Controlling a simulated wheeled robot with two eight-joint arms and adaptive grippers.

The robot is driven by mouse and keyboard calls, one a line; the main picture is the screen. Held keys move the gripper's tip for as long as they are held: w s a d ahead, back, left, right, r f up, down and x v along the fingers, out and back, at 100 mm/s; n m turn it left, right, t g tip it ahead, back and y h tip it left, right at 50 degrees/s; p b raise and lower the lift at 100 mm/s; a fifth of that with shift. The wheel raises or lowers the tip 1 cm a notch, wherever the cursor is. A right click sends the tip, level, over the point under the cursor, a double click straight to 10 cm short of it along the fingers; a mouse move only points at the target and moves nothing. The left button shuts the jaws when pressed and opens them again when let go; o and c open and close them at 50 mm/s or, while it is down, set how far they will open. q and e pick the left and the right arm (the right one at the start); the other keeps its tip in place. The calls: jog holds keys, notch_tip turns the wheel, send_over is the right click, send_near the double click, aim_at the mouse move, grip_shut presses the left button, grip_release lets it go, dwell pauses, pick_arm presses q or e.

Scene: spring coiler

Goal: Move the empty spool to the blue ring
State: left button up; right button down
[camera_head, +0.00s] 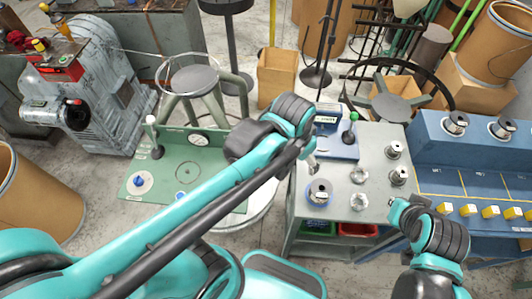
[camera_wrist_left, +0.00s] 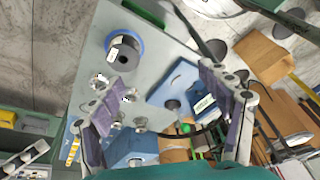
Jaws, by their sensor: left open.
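A dark grey spool (camera_head: 320,187) with a pale label stands on the blue ring (camera_head: 308,199) at the front left of the grey table. In the left wrist view the spool (camera_wrist_left: 124,55) covers the middle of the blue ring (camera_wrist_left: 139,39). I cannot tell whether this spool is empty. My left gripper (camera_head: 311,160) is above the table, just behind the spool. In the left wrist view my left gripper (camera_wrist_left: 165,103) is open, with nothing between its fingers and the spool beyond them. My right gripper (camera_head: 396,208) is by the table's right edge; its fingers are too small to read.
Metal-topped spools (camera_head: 394,150) stand at the table's right, near two silvery pieces (camera_head: 358,174). A blue fixture with a green-knobbed lever (camera_head: 350,133) is at the back. A blue bench (camera_head: 440,160) with more spools adjoins right. A green board (camera_head: 170,160) lies left.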

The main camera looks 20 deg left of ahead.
pick_arm(q)
jog(key=s+a+r+n+t, duration=0.1)
jog(key=s+a+n+t, duration=0.3)
jog(key=a, duration=0.5)
jog(key=shift+n+y, duration=0.4)
jog(key=shift+n, duration=0.3)
notch_tip(320, 180, down, 3)
jog(key=b, duration=0.2)
jog(key=shift+r+b, duration=0.15)
jog(key=shift+b, duration=0.15)
